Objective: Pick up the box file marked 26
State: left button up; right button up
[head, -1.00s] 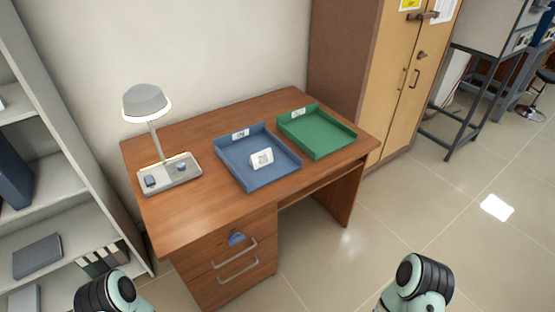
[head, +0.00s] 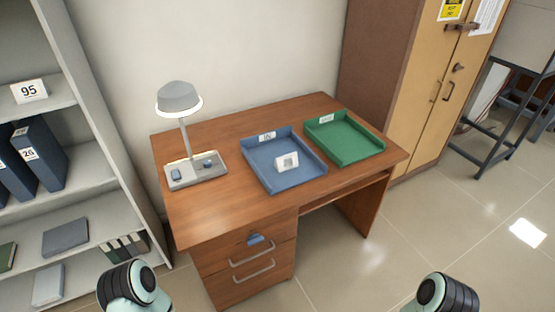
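A dark blue box file with a white label that appears to read 26 (head: 42,158) stands upright on a middle shelf at the left edge of the head view. Parts of both my arms show at the bottom of the view, but neither gripper is in the picture. Both arms are well apart from the box files.
The grey shelf unit (head: 112,178) holds a 95 sign (head: 29,90) and lower files. Right of it stands a wooden desk (head: 225,215) with a lamp (head: 180,98), a blue tray (head: 310,179) and a green tray (head: 360,155). A tall cabinet (head: 430,90) stands behind.

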aim_at(33, 140)
jog(key=u, duration=2.05)
